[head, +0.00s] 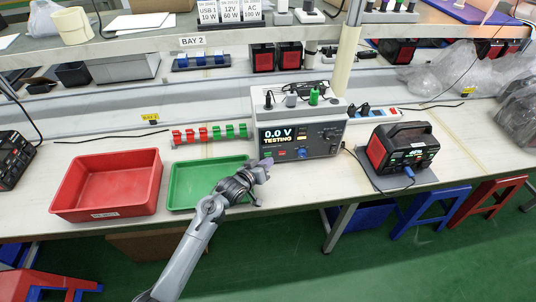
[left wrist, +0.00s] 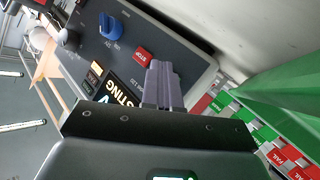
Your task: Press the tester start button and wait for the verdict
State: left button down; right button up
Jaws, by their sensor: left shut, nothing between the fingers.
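The grey tester (head: 322,140) stands on the bench, its display (head: 278,135) reading "0.0 V TESTING". A red stop button (left wrist: 143,56) and a blue knob (left wrist: 110,27) show on its panel in the left wrist view. My left gripper (head: 262,165) is shut and empty at the panel's lower left. Its fingertips (left wrist: 160,68) are beside the red button and cover part of the panel; the start button is hidden there, and contact cannot be told. The black and red power station (head: 401,147) sits right of the tester with a blue plug in its front. My right gripper is out of view.
A green tray (head: 183,199) lies under and left of my left arm, with a red bin (head: 72,212) farther left. Red and green tags (head: 210,133) stand in a row behind the tray. A power strip (head: 375,117) and cables lie behind the power station.

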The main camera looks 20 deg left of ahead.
pick_arm(q)
jog(key=shift+s+d, duration=0.15)
jog(key=shift+s+d+r+p, duration=0.2)
jog(key=shift+s+d+p, duration=0.15)
jog(key=shift+s+p, duration=0.4)
jog(key=shift+s+d+p, duration=0.65)
jog(key=shift+s+p, duration=0.3)
jog(key=shift+p, duration=0.15)
jog(key=shift+s+d+f+p, duration=0.1)
jog(key=shift+s+d+p, duration=0.2)
jog(key=shift+s, duration=0.15)
jog(key=shift+s+d+f+p, duration=0.1)
jog(key=shift+s+d+p, duration=0.15)
jog(key=shift+s, duration=0.2)
jog(key=shift+a+r, duration=0.1)
